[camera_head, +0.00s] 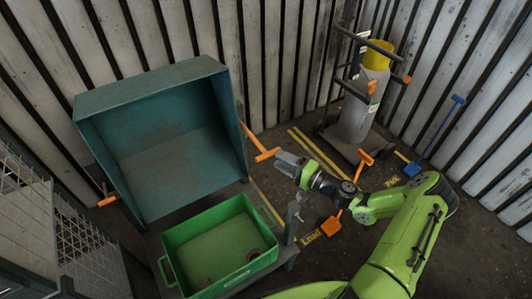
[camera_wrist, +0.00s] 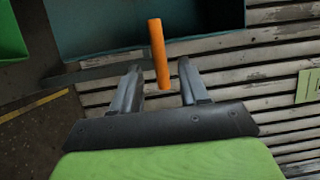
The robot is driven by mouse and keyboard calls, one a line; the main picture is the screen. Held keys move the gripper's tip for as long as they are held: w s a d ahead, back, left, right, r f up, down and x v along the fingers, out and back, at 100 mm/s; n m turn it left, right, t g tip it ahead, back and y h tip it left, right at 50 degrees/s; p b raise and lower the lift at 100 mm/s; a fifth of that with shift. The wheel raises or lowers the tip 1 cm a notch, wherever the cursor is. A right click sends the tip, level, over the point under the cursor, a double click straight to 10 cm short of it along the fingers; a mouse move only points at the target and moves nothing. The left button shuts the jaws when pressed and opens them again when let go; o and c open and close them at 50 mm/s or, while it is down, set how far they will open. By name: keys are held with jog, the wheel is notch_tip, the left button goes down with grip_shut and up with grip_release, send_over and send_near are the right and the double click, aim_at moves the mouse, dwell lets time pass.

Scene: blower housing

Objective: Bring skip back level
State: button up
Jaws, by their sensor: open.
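The skip (camera_head: 165,140) is a dark teal box, tilted forward so that its open mouth faces the camera in the head view. Part of it shows at the top of the wrist view (camera_wrist: 110,22). An orange handle (camera_head: 262,150) sticks out at its right side; in the wrist view the orange bar (camera_wrist: 159,52) stands between my two fingers. My gripper (camera_head: 277,160) is open at that handle, with a finger on either side and visible gaps. I cannot tell whether the handle's end is fully between the fingertips.
A green bin (camera_head: 215,245) stands below the skip's mouth on a grey frame. Another orange handle (camera_head: 108,201) is at the skip's left. A gas cylinder (camera_head: 360,110) on a trolley, an orange shovel (camera_head: 332,224) and a blue shovel (camera_head: 412,169) are to the right. Corrugated walls close the back.

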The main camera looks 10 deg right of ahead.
aim_at(264, 150)
jog(key=b+x, duration=0.1)
jog(key=x, duration=0.6)
jog(key=shift+w+a, duration=0.1)
jog(key=shift+a, duration=0.05)
jog(key=shift+c, duration=0.2)
grip_shut()
